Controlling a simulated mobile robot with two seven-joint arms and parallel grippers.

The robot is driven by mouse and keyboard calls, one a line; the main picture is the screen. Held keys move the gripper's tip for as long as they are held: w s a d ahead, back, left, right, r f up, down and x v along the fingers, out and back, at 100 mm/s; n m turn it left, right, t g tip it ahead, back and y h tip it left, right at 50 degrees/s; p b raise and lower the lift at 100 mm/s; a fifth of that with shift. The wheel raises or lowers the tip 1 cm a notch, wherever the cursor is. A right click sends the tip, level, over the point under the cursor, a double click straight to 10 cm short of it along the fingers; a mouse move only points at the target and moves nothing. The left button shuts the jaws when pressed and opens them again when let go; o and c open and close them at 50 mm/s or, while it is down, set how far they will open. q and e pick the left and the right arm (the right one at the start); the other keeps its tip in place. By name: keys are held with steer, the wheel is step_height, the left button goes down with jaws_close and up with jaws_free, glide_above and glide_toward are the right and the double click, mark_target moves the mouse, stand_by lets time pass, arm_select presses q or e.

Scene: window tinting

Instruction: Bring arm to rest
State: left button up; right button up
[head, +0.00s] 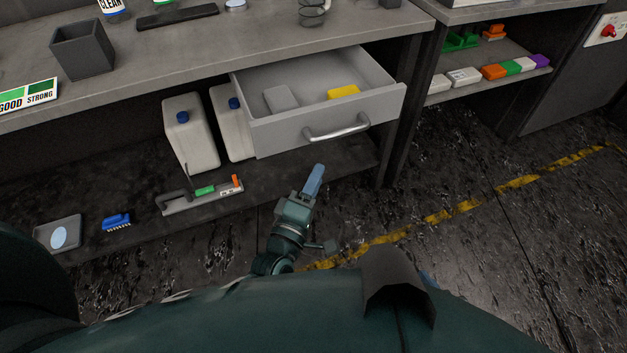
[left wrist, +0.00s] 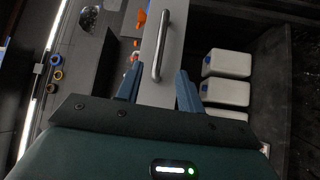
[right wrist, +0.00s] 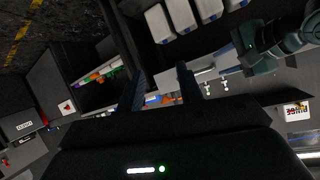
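My left gripper (head: 314,180) shows in the head view below the open drawer (head: 268,137), its blue fingers pointing up toward the drawer front. In the left wrist view its fingers (left wrist: 157,82) are apart with nothing held. The drawer handle (head: 336,131) shows beyond them, and also in the left wrist view (left wrist: 162,45); there is a gap between. My right gripper (right wrist: 160,76) shows only in the right wrist view, with its fingers apart and empty. My left arm appears at the upper right of that view. The right gripper is not visible in the head view.
The open drawer holds a grey block (head: 281,98) and a yellow block (head: 343,92). White jugs (head: 190,135) stand on the lower shelf, with a squeegee-like tool (head: 203,195) and a blue brush (head: 116,222). A worktop (head: 200,50) is above. Floor at right is clear.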

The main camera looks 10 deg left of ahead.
steer(key=shift+w, duration=0.1)
steer(key=shift+r, duration=0.1)
